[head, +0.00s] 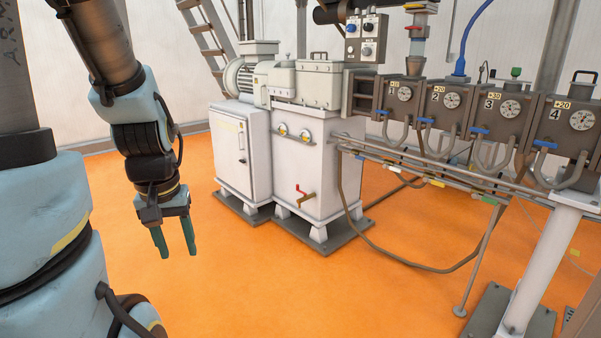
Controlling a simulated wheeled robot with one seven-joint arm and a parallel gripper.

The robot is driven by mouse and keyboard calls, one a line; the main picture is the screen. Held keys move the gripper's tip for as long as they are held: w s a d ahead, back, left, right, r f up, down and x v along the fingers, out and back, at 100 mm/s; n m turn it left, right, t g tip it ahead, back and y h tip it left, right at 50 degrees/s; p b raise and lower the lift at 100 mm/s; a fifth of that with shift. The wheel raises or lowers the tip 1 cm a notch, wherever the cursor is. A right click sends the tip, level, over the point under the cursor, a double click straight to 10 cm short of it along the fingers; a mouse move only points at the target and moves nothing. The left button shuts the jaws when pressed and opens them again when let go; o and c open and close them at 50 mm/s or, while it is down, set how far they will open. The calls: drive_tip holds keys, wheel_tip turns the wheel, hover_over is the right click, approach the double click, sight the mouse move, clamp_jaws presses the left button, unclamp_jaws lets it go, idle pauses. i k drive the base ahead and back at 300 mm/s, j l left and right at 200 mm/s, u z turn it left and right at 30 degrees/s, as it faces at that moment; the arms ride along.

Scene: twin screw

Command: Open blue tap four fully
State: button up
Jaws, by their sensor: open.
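The machine block marked 4 (571,123) is at the far right of the head view, with a dial and a +20 label. The blue tap handle (545,144) at its lower left lies nearly level. Hoses run close by it, and its valve body is too small to make out. My gripper (175,240) hangs at the left with its two green fingers apart, pointing down over the orange floor. It holds nothing and is far from the tap.
Blocks 1, 2 and 3 carry similar blue handles, such as the one at block 3 (480,130). Pipes and a rail (440,174) run below. A white cabinet (318,172) with a red-handled tap (303,194) stands mid-view. Open floor (270,295) lies in front.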

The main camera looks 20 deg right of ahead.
sight(547, 144)
drive_tip(key=i+l+z, duration=0.2)
drive_tip(key=i+z, duration=0.65)
drive_tip(key=i+j+z, duration=0.15)
drive_tip(key=i+z, duration=0.3)
drive_tip(key=i, duration=0.15)
drive_tip(key=i+z, duration=0.4)
drive_tip(key=i+j+z, duration=0.35)
drive_tip(key=i, duration=0.2)
drive_tip(key=i+j+z, duration=0.25)
drive_tip(key=i+z, duration=0.15)
drive_tip(key=i, duration=0.05)
